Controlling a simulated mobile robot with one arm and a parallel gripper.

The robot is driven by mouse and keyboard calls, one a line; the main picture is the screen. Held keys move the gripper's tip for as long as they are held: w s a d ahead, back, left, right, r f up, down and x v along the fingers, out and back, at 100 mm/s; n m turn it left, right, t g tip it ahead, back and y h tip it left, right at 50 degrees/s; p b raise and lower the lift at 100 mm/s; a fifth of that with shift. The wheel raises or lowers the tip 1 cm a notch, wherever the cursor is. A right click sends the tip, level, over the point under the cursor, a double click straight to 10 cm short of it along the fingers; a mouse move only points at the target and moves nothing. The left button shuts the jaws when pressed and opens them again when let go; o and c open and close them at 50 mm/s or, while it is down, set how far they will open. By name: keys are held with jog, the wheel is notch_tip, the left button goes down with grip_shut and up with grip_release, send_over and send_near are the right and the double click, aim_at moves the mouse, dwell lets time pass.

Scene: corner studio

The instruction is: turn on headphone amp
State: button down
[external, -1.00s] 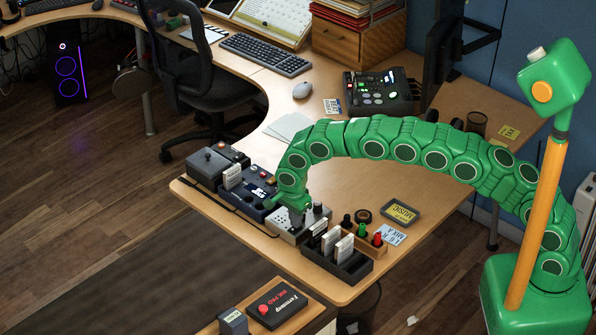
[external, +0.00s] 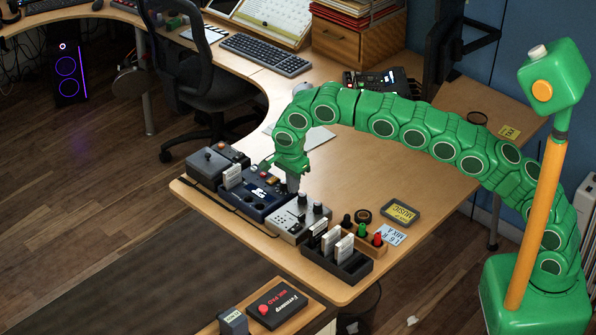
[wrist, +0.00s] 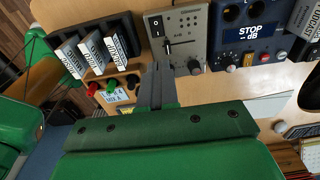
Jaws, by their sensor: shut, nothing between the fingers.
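A light grey box (external: 289,228) with dark knobs stands in the row of devices along the desk edge; it looks like the headphone amp, though I cannot read a name on it. The wrist view shows the grey box (wrist: 188,22) at the top centre, with a small black-and-white rocker marked "I" at its left, a slider and a round knob. My gripper (external: 292,189) is shut and empty, beside the back of the grey box near the blue box. In the wrist view my gripper (wrist: 162,70) points at the box's near edge, covering part of it.
A dark blue box (external: 252,200) stands left of the grey one. A black rack (external: 342,268) with white cards stands to its right, with red, green and black knobs behind it. The desk (external: 350,175) behind the row is mostly clear.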

aim_at(299, 225)
jog(key=shift+s, duration=0.15)
dwell(0.4)
jog(key=shift+s+r, duration=0.15)
jog(key=f, duration=0.9)
jog(key=w+d+f, duration=0.1)
jog(key=f, duration=0.4)
jog(key=shift+d, duration=0.1)
jog(key=shift+w, duration=0.1)
